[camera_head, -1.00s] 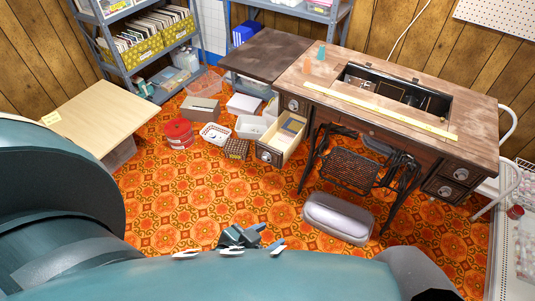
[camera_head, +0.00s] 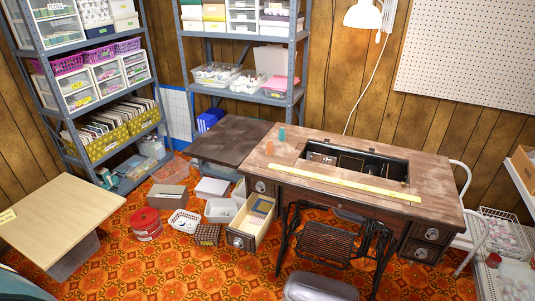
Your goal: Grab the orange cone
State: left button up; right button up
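The small orange cone (camera_head: 270,147) stands upright on the left part of the wooden sewing table's top (camera_head: 290,160). A teal cone (camera_head: 282,133) stands just behind it and to its right. Neither of my grippers is in view. Only bits of my own body show at the bottom left corner.
A yellow ruler strip (camera_head: 345,184) lies along the table's front, before the dark machine opening (camera_head: 355,160). An open drawer (camera_head: 250,222) juts out at the left. A red tin (camera_head: 146,225), baskets and boxes stand on the floor. A pale table (camera_head: 60,215) is at left.

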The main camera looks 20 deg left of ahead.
aim_at(269, 149)
jog(key=i+z, duration=0.2)
jog(key=i, duration=0.5)
jog(key=i+j+z, duration=0.15)
jog(key=i, duration=0.6)
jog(key=j, duration=0.1)
